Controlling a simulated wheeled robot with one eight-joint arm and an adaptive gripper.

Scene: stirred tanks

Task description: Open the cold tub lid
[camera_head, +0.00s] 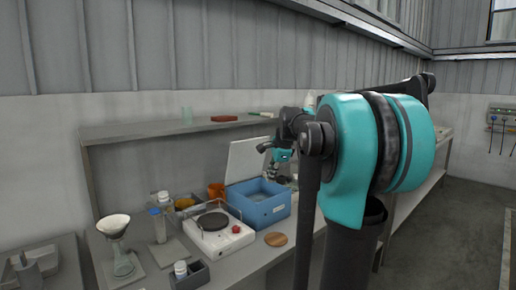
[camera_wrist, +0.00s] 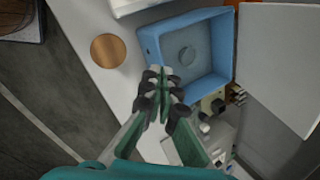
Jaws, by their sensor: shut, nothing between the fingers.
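The cold tub (camera_head: 262,212) is a blue open-topped box on the bench, with a small label on its front. Its pale grey lid (camera_head: 246,160) stands raised at the tub's back edge, tilted up, in the head view. In the wrist view the tub (camera_wrist: 145,42) shows its open inside with a round mark on the floor, and the lid (camera_wrist: 280,65) lies out to the right, clear of the opening. My gripper (camera_wrist: 160,72) is shut and empty, its fingertips over the tub's near rim in the wrist view. In the head view my arm partly hides the area behind the tub.
A white hotplate (camera_head: 218,232) with a red knob stands left of the tub. A round wooden disc (camera_head: 276,239) lies in front. An orange cup (camera_head: 216,190), bottles and a funnel flask (camera_head: 121,258) stand further left. A shelf (camera_head: 140,130) runs behind.

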